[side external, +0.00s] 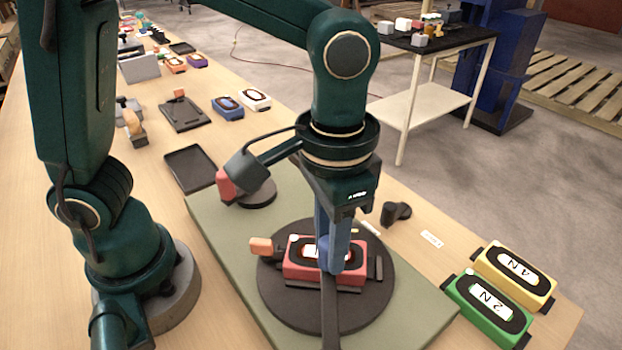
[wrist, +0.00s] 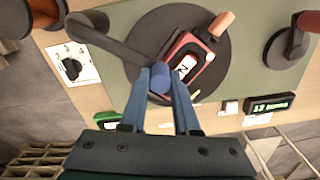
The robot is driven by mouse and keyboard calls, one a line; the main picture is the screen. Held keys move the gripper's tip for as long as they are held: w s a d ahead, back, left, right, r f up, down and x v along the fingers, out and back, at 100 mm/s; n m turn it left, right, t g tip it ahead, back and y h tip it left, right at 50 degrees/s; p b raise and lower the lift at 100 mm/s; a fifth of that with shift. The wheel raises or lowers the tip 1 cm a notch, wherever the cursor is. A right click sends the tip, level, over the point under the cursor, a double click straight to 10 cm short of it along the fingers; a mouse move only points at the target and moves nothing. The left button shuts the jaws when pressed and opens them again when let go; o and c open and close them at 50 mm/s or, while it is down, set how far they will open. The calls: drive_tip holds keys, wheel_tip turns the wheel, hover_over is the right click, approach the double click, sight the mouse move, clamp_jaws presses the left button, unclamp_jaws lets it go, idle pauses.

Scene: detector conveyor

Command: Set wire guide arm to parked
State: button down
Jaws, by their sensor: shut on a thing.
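The wire guide arm appears to be the dark flat lever (side external: 330,313) running in from the bottom of the side view. In the wrist view the lever (wrist: 115,42) reaches from the upper left across a dark round plate to a blue knob (wrist: 160,78). My gripper (side external: 335,268) points down at the knob end, above the plate. In the wrist view my gripper (wrist: 158,79) has its blue fingers on both sides of the knob, shut on it. A red box (side external: 298,262) with a black-framed label lies on the plate (side external: 272,295), beside the lever. My fingers partly hide it.
A green mat (side external: 225,225) lies under the plate. A red-ended device (side external: 256,192) stands behind it. A black knob (side external: 396,213), a green box (side external: 487,310) and a yellow box (side external: 515,277) are to the right. A dial (wrist: 70,68) and a lit display (wrist: 270,103) show in the wrist view.

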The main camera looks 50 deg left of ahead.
idle(0.3)
drive_tip(key=shift+s+a+n, duration=0.45)
drive_tip(key=shift+s+n, duration=0.35)
drive_tip(key=shift+n, duration=0.1)
drive_tip(key=s+n, duration=0.9)
drive_tip(key=shift+s+a+n, duration=0.2)
drive_tip(key=shift+a+n, duration=0.1)
drive_tip(key=shift+a, duration=0.05)
drive_tip(key=c, duration=0.6)
unclamp_jaws()
drive_tip(key=shift+c, duration=0.2)
wheel_tip(320, 180, up, 5)
drive_tip(key=shift+r, duration=0.1)
